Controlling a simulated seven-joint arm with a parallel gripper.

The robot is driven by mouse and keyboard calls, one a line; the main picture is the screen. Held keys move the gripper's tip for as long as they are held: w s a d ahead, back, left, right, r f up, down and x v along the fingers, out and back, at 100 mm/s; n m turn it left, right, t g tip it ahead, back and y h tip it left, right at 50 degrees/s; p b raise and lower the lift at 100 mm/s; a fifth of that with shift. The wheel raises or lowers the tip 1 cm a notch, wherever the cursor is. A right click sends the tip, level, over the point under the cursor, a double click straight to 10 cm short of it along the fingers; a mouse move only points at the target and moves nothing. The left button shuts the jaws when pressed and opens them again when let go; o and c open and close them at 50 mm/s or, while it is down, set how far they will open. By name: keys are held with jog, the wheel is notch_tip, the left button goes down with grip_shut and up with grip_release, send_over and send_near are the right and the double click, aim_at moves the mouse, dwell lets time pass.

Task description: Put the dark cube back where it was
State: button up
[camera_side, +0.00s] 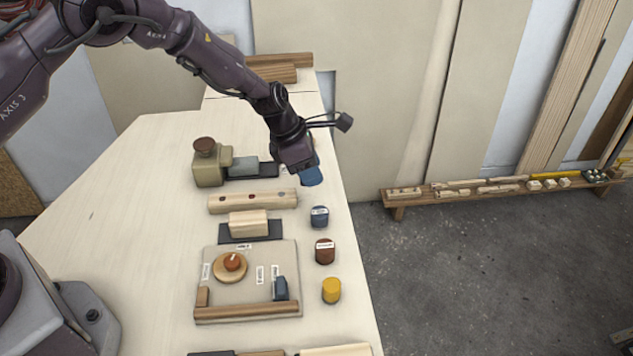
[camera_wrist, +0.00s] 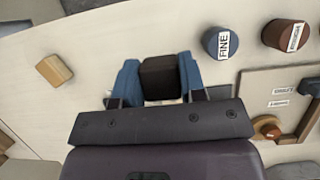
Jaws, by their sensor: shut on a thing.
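My gripper (camera_wrist: 160,78) has blue fingers, which are shut on the dark brown cube (camera_wrist: 160,70) in the wrist view. The cube sits between the two fingertips, with its dark top facing the camera. In the side view my gripper (camera_side: 311,174) is over the right part of the table, beyond the blue cylinder (camera_side: 319,216). The cube is hidden there behind the gripper. I cannot tell whether the cube touches the table.
A tan block (camera_wrist: 54,70) lies left of the gripper in the wrist view. The labelled blue cylinder also shows there (camera_wrist: 222,40), beside a brown cylinder (camera_wrist: 285,35). A yellow cylinder (camera_side: 331,290), a tray (camera_side: 225,254) and a grinder-like box (camera_side: 208,168) stand on the table (camera_side: 120,190).

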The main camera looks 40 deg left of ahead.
aim_at(316, 195)
jog(key=shift+w+d+f, duration=0.1)
jog(key=shift+w+f, duration=0.65)
jog(key=shift+f, duration=1.75)
jog(key=o, duration=0.8)
jog(key=shift+f, duration=0.15)
